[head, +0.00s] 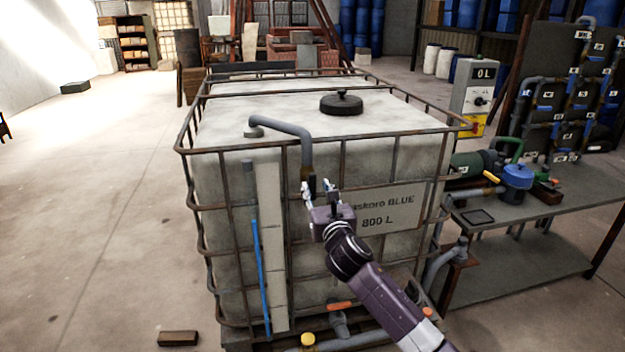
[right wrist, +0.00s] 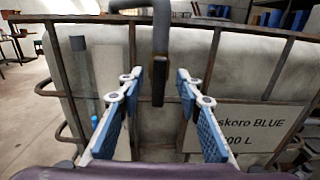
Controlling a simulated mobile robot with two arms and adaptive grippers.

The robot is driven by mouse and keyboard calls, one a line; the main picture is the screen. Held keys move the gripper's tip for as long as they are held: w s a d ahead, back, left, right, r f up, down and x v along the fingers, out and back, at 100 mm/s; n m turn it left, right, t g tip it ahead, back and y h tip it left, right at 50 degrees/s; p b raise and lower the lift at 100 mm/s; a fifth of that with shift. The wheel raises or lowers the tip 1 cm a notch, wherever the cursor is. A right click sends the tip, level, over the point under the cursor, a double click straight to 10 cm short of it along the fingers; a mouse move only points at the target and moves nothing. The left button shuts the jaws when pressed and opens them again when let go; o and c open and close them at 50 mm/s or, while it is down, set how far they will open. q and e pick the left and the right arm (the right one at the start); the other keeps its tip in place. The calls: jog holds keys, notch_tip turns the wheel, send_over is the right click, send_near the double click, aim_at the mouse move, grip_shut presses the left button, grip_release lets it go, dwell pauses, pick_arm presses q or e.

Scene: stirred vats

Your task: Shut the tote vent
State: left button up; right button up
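The tote (head: 245,185) is a large whitish tank in a rusty cage, with a label reading 800 L. A bent grey vent pipe (head: 285,127) runs from its top over the front rim and hangs down. In the right wrist view the pipe (right wrist: 161,22) leads down to a dark narrow piece (right wrist: 158,88), perhaps the vent's handle or end. My right gripper (head: 318,188) is open at the tote's front, below the pipe. Its blue-padded fingers (right wrist: 159,84) stand either side of the dark piece, with gaps showing on both sides. My left gripper is out of view.
A black lid (head: 341,103) sits on the tote's top. Cage bars cross the front near my gripper. A bench (head: 560,218) with a blue-topped pump (head: 516,178) stands at the right. A control box (head: 480,90) stands behind it. The floor at left is mostly clear.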

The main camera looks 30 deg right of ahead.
aim_at(313, 181)
jog(key=shift+x, duration=2.75)
jog(key=shift+c, duration=0.2)
grip_shut()
